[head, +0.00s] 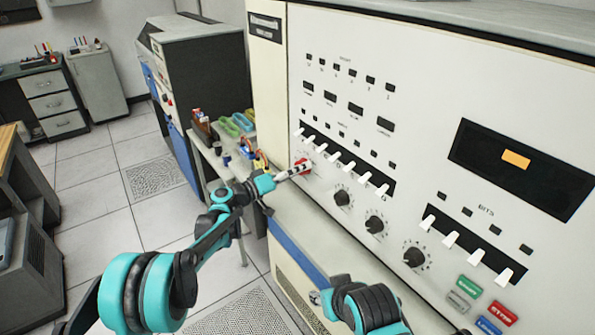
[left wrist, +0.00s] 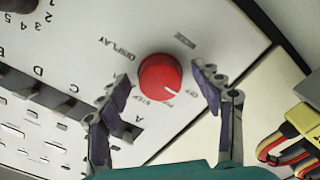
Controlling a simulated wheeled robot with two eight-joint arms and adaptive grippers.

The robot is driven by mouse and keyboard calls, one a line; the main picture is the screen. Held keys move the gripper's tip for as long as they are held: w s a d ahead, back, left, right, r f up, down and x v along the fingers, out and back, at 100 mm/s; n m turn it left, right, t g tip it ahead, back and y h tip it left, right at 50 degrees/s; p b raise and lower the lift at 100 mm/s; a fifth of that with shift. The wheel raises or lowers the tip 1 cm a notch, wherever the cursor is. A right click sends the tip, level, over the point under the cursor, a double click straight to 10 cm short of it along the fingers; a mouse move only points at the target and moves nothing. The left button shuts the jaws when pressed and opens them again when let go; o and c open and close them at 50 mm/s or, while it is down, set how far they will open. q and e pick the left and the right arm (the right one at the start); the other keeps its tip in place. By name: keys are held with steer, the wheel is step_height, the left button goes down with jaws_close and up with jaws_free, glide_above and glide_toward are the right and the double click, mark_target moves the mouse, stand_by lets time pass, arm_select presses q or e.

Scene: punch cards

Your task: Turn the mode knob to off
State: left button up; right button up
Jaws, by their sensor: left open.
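The mode knob is a round red knob (left wrist: 160,76) with a white pointer line, on the cream panel in the left wrist view. Labels around it include DISPLAY, STEP and what looks like OFF. The pointer aims to the lower right of that picture, near the word STEP or OFF; I cannot tell exactly which. In the head view the red knob (head: 306,164) shows just beyond my left gripper (head: 296,170). In the wrist view my left gripper (left wrist: 165,90) is open, its fingers on either side of the knob, apart from it.
Black knobs (head: 374,224) and rows of white switches (head: 349,166) cover the panel right of the red knob. A side table (head: 217,162) with green and yellow items stands left of the machine. Cables (left wrist: 282,145) show near the wrist camera.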

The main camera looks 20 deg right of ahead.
arm_select(q)
steer(key=v, duration=1.2)
